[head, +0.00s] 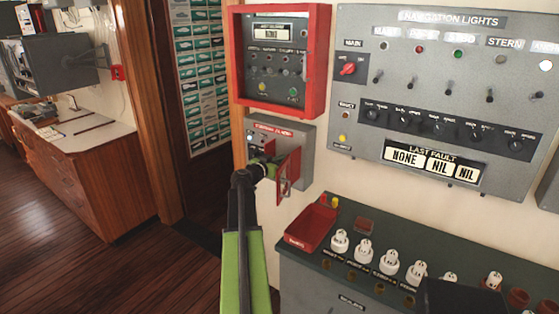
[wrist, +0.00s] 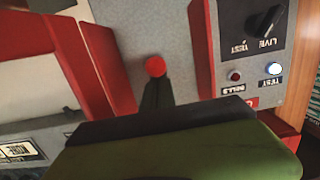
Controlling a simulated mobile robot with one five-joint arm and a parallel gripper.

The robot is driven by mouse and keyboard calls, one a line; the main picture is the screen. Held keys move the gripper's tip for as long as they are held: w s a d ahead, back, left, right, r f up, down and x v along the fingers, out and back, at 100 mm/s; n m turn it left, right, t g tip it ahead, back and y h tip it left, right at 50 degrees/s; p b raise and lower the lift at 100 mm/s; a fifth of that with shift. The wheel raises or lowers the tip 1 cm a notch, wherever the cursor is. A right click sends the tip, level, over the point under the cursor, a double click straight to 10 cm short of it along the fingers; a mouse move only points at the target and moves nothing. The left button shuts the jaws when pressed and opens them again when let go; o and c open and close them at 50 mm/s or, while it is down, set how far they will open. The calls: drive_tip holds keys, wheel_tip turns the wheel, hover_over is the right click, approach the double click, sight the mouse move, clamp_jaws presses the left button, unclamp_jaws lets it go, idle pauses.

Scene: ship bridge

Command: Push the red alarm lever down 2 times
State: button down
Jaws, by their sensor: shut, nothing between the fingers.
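The alarm lever's red round knob (wrist: 155,67) shows in the wrist view against a grey panel. My gripper (wrist: 156,93) is shut and empty, with its dark fingertips right at the knob. I cannot tell whether they touch it. In the head view my gripper (head: 262,163) reaches into the small grey alarm box (head: 307,130) on the wall. The lever is hidden there behind my gripper and arm.
The box's black live/test switch (wrist: 264,21) and a lit white lamp (wrist: 274,69) sit beside the lever. A red-framed panel (head: 325,60) hangs above the box. A console with a red tray (head: 311,227) and several white plugs stands below right.

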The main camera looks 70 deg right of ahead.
drive_tip(key=shift+r+p, duration=2.2)
drive_tip(key=shift+r, duration=0.05)
drive_tip(key=f+v, duration=0.1)
drive_tip(key=v, duration=0.8)
drive_tip(key=shift+r+p, duration=0.4)
